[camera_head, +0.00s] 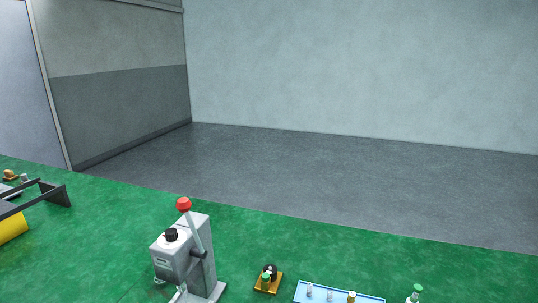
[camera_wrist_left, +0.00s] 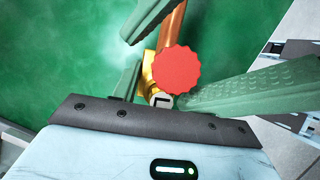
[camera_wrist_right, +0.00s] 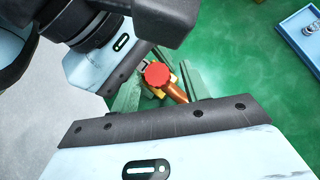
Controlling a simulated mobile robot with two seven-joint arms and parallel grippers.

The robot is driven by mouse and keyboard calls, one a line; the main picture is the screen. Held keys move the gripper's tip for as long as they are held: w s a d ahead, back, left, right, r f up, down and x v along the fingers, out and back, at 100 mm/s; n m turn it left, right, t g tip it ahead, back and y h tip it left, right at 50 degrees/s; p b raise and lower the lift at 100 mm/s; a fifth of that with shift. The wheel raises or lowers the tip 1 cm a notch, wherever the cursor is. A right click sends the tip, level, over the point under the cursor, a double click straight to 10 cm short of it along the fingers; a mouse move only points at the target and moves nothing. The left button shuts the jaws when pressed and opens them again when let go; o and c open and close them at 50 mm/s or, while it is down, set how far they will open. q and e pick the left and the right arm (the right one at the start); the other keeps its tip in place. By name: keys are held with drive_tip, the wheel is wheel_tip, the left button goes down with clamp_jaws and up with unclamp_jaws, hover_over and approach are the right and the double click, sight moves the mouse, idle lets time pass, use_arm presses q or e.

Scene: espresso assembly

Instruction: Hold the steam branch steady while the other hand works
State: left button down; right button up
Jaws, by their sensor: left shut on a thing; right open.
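The steam branch shows close up in the left wrist view as a copper pipe (camera_wrist_left: 172,28) on a brass valve body (camera_wrist_left: 149,72) with a red scalloped knob (camera_wrist_left: 179,70). My left gripper (camera_wrist_left: 158,88) is shut on the branch, around the brass body below the knob. In the right wrist view the red knob (camera_wrist_right: 157,74) and copper pipe (camera_wrist_right: 177,93) lie just beyond my right gripper (camera_wrist_right: 168,85). My right gripper is open, with its green fingers near the branch. The overlapping fingers partly hide the brass body. Neither gripper shows clearly in the head view.
A grey lever machine (camera_head: 195,262) with a red-topped lever stands on the green surface (camera_head: 110,225). A black forked piece (camera_head: 57,195) and yellow cylinder (camera_head: 12,227) are at left.

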drive_tip(key=shift+s+a, duration=0.1)
drive_tip(key=v, duration=1.2)
drive_tip(key=shift+c, duration=0.7)
drive_tip(key=w+n+g, duration=0.1)
drive_tip(key=w+f+n+g+y, duration=0.1)
drive_tip(key=n, duration=0.1)
drive_tip(key=w+n+g, duration=0.1)
drive_tip(key=shift+w+d+f+n+y, duration=0.15)
drive_tip(key=shift+w+d+n+y, duration=0.15)
drive_tip(key=shift+w+y, duration=0.1)
drive_tip(key=shift+a+f, duration=0.1)
drive_tip(key=shift+x, duration=4.9)
